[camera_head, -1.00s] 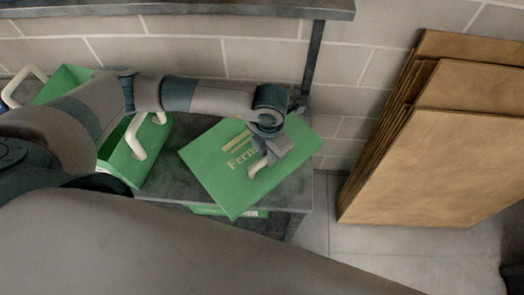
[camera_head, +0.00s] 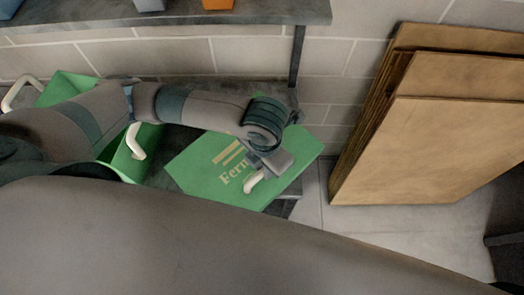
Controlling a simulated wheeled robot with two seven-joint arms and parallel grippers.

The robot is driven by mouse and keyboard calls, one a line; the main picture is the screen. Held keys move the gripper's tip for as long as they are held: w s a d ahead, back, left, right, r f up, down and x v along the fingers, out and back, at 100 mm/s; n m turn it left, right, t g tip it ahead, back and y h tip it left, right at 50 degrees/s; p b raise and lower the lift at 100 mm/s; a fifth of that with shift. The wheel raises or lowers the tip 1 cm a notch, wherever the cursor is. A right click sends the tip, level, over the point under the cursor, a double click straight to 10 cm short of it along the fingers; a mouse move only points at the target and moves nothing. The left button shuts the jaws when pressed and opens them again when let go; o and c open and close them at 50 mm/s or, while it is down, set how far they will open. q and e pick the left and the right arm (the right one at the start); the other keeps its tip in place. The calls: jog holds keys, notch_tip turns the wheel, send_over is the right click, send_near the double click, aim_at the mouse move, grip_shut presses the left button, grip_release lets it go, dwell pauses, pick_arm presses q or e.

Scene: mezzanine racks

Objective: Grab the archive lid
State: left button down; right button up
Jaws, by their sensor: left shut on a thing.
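The archive lid (camera_head: 215,175) is a flat green panel with pale lettering and a cream handle. It is over the right end of the grey rack shelf, turned at an angle. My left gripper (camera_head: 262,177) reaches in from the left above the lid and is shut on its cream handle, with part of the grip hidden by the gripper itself. I cannot tell whether the lid touches the shelf. My right gripper is not in view.
Green boxes with cream handles (camera_head: 136,141) stand on the shelf at the left, partly behind my arm. An upper shelf (camera_head: 180,17) runs along the top with several items. Large brown cardboard sheets (camera_head: 440,140) lean at the right. Floor shows between.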

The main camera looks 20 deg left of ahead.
pick_arm(q)
jog(key=shift+s+d+r, duration=0.25)
jog(key=shift+s+r, duration=0.1)
jog(key=shift+s, duration=0.25)
